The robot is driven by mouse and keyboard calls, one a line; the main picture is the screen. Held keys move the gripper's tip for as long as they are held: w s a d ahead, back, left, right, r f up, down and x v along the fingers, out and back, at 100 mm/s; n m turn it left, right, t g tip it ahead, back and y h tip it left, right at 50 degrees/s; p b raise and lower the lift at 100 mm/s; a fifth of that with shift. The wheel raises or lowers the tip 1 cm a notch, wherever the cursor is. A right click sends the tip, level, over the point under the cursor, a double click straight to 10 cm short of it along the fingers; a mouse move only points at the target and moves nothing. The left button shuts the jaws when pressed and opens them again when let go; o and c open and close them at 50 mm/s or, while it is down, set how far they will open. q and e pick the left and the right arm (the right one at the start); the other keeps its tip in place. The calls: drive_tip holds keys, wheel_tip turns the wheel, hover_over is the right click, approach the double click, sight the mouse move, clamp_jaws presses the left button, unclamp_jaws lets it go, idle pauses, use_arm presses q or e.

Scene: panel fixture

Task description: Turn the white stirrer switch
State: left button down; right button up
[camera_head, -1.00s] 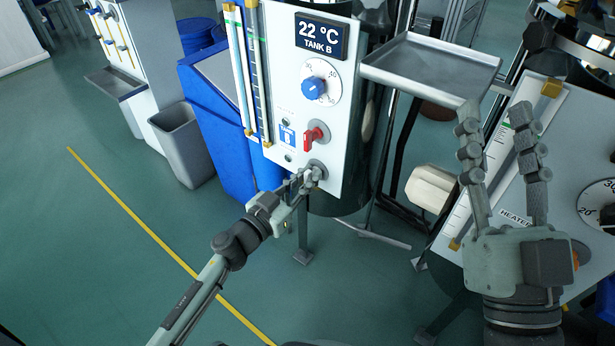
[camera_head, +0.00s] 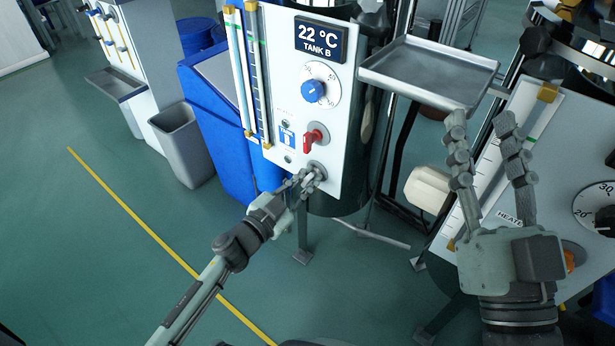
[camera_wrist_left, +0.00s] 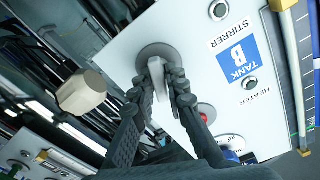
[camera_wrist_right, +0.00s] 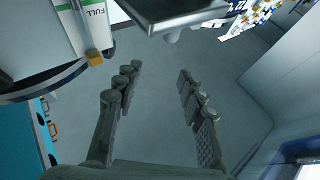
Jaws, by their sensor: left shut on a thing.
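The white stirrer switch (camera_wrist_left: 158,80) is on the lower part of the Tank B panel (camera_head: 345,85), on a round grey base. In the left wrist view its lever stands between the fingers of my left gripper (camera_wrist_left: 165,92), which are shut on it. In the head view my left gripper (camera_head: 308,182) reaches the switch from the lower left and hides most of it. My right gripper (camera_head: 482,130) is raised in front of the right-hand panel. Its fingers are apart and empty, as the right wrist view also shows (camera_wrist_right: 158,90).
Above the stirrer switch are a red switch (camera_head: 314,137) and a blue dial (camera_head: 313,91). A metal tray (camera_head: 430,68) sticks out right of the panel. A second panel (camera_head: 560,130) stands behind my right gripper. Open floor lies at the left.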

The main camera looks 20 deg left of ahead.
use_arm(q)
drive_tip(key=m, duration=0.2)
drive_tip(key=shift+m, duration=0.4)
drive_tip(key=m, duration=0.2)
drive_tip(key=shift+f+m, duration=0.1)
drive_tip(key=shift+m, duration=0.3)
drive_tip(key=m, duration=0.3)
drive_tip(key=shift+d+f+m+b, duration=0.1)
drive_tip(key=shift+m+b, duration=0.2)
drive_tip(key=shift+b, duration=0.05)
drive_tip(key=shift+m, duration=0.7)
drive_tip(key=shift+s+m+b, duration=0.1)
drive_tip(key=shift+m+b, duration=0.35)
drive_tip(key=shift+m, duration=0.85)
use_arm(e)
drive_tip(key=shift+s+d+r+t, duration=0.3)
drive_tip(key=shift+s+r+t, duration=0.05)
drive_tip(key=shift+r+t, duration=0.3)
drive_tip(key=shift+s+d+r+t, duration=0.3)
drive_tip(key=shift+r+t, duration=0.35)
use_arm(q)
drive_tip(key=c, duration=1.6)
unclamp_jaws()
use_arm(e)
drive_tip(key=shift+f, duration=0.15)
